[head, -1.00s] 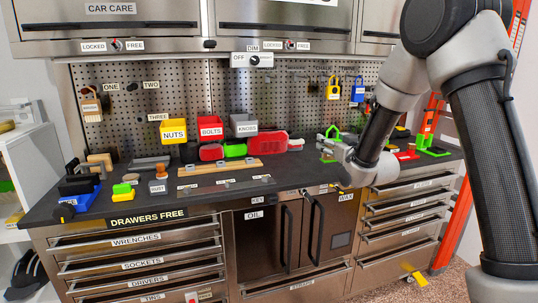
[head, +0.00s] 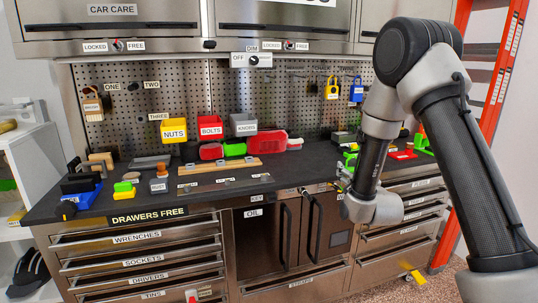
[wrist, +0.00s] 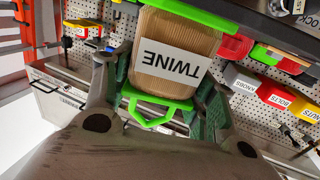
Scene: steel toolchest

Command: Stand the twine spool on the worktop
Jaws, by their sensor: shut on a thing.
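The twine spool (wrist: 178,60) has a tan wound body, bright green ends and a white TWINE label, which reads upside down in the wrist view. My gripper (wrist: 164,85) is shut on it, with one finger on each side of the body. In the head view, my wrist and forearm hide most of the gripper and spool; bits of green (head: 350,160) show just left of my arm. The spool is over or in front of the right part of the dark worktop (head: 315,160); I cannot tell its height above it.
On the worktop, red and green cases (head: 235,149) stand at the back middle and a wooden rail (head: 215,168) lies in front. A blue-based black item (head: 80,190) is at the left end. Yellow, red and grey bins hang on the pegboard (head: 285,90). Cabinet handles (head: 312,230) project below.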

